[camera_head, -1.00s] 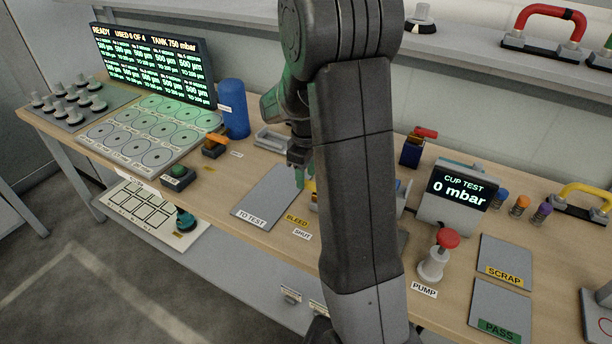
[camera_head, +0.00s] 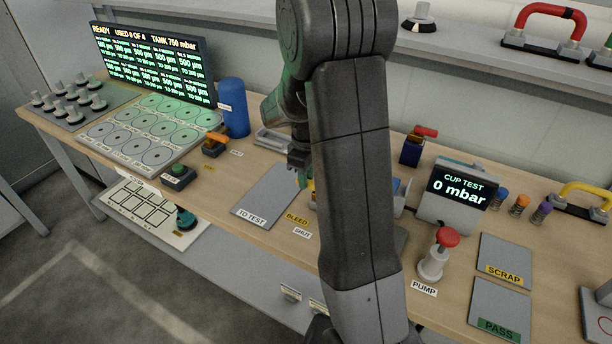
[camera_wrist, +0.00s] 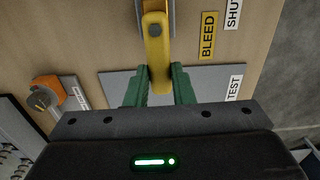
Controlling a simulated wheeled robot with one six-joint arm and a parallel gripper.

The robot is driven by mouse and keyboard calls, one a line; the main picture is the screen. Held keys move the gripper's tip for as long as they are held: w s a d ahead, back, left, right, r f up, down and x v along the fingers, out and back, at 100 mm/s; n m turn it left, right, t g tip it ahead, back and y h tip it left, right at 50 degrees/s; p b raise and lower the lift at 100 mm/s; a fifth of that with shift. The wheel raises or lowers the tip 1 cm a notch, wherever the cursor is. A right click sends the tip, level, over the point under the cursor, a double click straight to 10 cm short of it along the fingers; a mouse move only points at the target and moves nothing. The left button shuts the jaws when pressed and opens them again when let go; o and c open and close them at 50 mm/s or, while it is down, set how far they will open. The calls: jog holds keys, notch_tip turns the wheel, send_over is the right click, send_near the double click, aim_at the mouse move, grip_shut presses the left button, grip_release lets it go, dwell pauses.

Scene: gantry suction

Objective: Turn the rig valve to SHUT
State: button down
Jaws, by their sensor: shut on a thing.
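The yellow valve lever (camera_wrist: 157,45) stands beside the BLEED label (camera_wrist: 208,35) and the SHUT label (camera_wrist: 232,13). In the wrist view its free end points down the picture, towards the grey TO TEST plate (camera_wrist: 205,78). My gripper (camera_wrist: 158,88) has its green fingers shut on that end, one on each side. In the head view my gripper (camera_head: 302,178) is partly behind my arm, which hides most of the valve. There the BLEED label (camera_head: 297,218) and SHUT label (camera_head: 302,233) lie at the bench's front edge.
An orange-handled valve (camera_head: 216,139) stands by the blue tank (camera_head: 232,108), left of the TO TEST plate (camera_head: 268,196). The CUP TEST display (camera_head: 460,188) reads 0 mbar.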

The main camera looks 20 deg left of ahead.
jog(key=n, duration=0.2)
jog(key=s+n, duration=0.1)
jog(key=s+n+b, duration=0.1)
jog(key=n, duration=0.1)
jog(key=shift+d+n, duration=0.15)
jog(key=shift+n, duration=0.15)
jog(key=n, duration=0.1)
jog(key=s+d+n, duration=0.1)
jog(key=n, duration=0.1)
jog(key=s+n+b, duration=0.1)
jog(key=n, duration=0.1)
jog(key=shift+d, duration=0.2)
jog(key=n, duration=0.2)
jog(key=d+n, duration=0.1)
jog(key=n, duration=0.1)
jog(key=shift+s+d, duration=0.1)
jog(key=shift+s, duration=0.2)
jog(key=shift+s+d+r+n, duration=0.1)
jog(key=shift+d+n, duration=0.25)
jog(key=shift+n, duration=0.45)
jog(key=shift+d+n, duration=0.3)
jog(key=shift+n, duration=0.5)
jog(key=c, duration=1.2)
grip_release()
jog(key=shift+c, duration=0.2)
